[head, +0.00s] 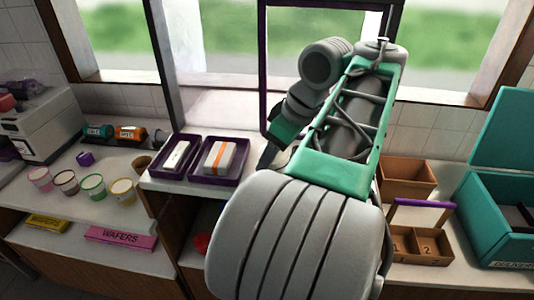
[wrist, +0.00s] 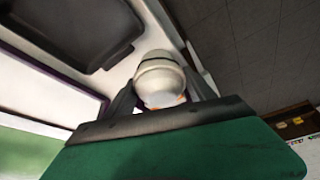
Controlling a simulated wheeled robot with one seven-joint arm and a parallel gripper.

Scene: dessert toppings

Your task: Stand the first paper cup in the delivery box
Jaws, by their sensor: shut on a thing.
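My gripper (wrist: 161,84) is shut on a white paper cup (wrist: 160,70) in the wrist view. The cup has a pale rounded top and a hint of orange near the palm; its far end is hidden. In the head view my gripper (head: 268,154) shows only as a dark finger beside the arm, near the purple trays, and the cup is hidden there. The teal delivery box (head: 503,250) stands at the far right with its lid raised. Dark pieces show inside it, but its floor is mostly hidden. The gripper is well to its left.
Two purple trays (head: 242,176) hold white packs, one orange-banded. A brown holder (head: 420,258) with compartments 1 and 2, a purple bar (head: 424,204) and a brown box (head: 406,190) stand left of the delivery box. Several topping tubs (head: 93,184) stand at left. A purple-framed window opening is behind.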

